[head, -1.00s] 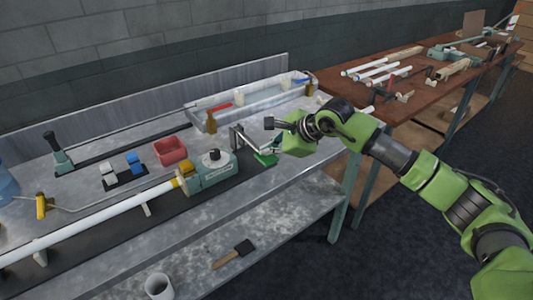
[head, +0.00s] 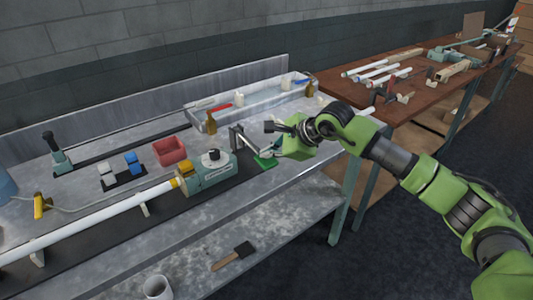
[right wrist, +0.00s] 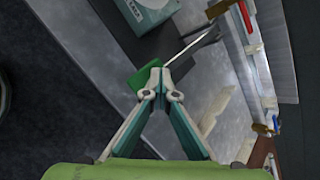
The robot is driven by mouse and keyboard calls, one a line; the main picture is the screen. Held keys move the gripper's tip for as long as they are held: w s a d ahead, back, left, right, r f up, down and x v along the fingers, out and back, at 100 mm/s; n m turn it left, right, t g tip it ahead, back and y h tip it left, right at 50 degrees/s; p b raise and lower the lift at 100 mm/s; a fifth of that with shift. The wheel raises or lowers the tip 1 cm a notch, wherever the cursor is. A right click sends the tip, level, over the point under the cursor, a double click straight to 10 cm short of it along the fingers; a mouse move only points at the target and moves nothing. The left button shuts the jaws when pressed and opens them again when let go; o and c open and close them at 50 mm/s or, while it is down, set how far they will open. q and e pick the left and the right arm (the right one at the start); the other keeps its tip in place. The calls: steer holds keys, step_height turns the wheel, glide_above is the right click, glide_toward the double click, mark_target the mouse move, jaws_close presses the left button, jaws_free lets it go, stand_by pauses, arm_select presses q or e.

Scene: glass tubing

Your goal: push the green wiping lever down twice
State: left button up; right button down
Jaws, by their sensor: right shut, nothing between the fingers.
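The green wiping lever shows its flat green pad (head: 265,162) at the right end of the tubing machine (head: 208,171), joined to a thin metal arm. In the right wrist view the green pad (right wrist: 141,76) lies just beyond the fingertips, partly hidden by them. My right gripper (head: 271,151) is shut and empty, with its tips over the pad. The wrist view shows the closed tips (right wrist: 157,84) overlapping the pad; I cannot tell whether they touch it. My left gripper is not in view.
A white glass tube (head: 100,219) runs left from the machine. A long tray (head: 209,125) lies at the back. A brown table (head: 407,111) adjoins at right. A brush (head: 234,255) lies on the lower shelf.

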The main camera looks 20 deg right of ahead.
steer(key=shift+f+b, duration=0.75)
steer(key=shift+f, duration=0.15)
stand_by(0.5)
stand_by(0.5)
steer(key=shift+r+p, duration=1.35)
steer(key=shift+r, duration=1.4)
step_height(320, 180, up, 5)
steer(key=shift+r+p, duration=0.1)
steer(key=shift+p, duration=1.05)
